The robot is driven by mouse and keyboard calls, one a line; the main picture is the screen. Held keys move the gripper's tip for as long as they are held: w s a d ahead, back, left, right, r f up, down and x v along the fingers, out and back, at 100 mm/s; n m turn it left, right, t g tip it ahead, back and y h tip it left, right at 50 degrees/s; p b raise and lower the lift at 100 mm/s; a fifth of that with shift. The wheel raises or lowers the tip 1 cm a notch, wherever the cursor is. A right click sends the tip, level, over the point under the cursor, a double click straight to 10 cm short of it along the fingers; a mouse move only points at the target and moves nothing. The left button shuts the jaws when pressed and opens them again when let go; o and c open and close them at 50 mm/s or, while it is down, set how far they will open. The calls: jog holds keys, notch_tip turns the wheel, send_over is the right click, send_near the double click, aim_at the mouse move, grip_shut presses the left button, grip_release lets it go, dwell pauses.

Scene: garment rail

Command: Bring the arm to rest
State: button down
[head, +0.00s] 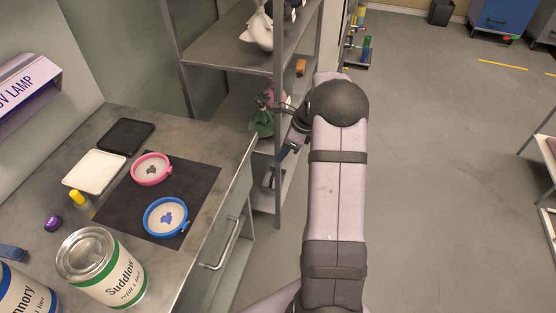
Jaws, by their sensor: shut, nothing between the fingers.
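My arm (335,200) runs up the middle of the head view to a dark rounded elbow joint, then folds back and down on the left side. My gripper (282,155) shows small and partly hidden beside the arm, in front of the metal shelving. It appears shut, with nothing seen in it. It is clear of the bench top; whether it touches the shelf cannot be told.
A metal shelf unit (205,58) stands left of my arm, holding a white bird figure (257,32) and a green figure (262,122). The workbench (232,148) at left carries paint tins (88,254), a pink hoop (151,169) and a blue hoop (166,217). Floor at right is open.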

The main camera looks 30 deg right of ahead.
jog(key=shift+r, duration=0.2)
jog(key=s+a+f+n+g, duration=0.2)
jog(key=s+a+f+n, duration=0.1)
jog(key=s+n, duration=0.6)
jog(key=s+a+f+n+g, duration=0.2)
jog(key=s+n+g, duration=0.1)
jog(key=s+n, duration=0.6)
jog(key=s+a+r+n+h+p, duration=0.2)
jog(key=s+a+r+n+p, duration=0.3)
jog(key=s+a+r, duration=0.4)
jog(key=w+a+r+n+t+h+p, duration=0.1)
jog(key=a+r+n+p, duration=0.1)
jog(key=a+r+n, duration=0.2)
notch_tip(320, 180, up, 3)
jog(key=shift+w+a+r+t, duration=0.25)
jog(key=shift+a+t, duration=0.15)
jog(key=shift+a, duration=0.3)
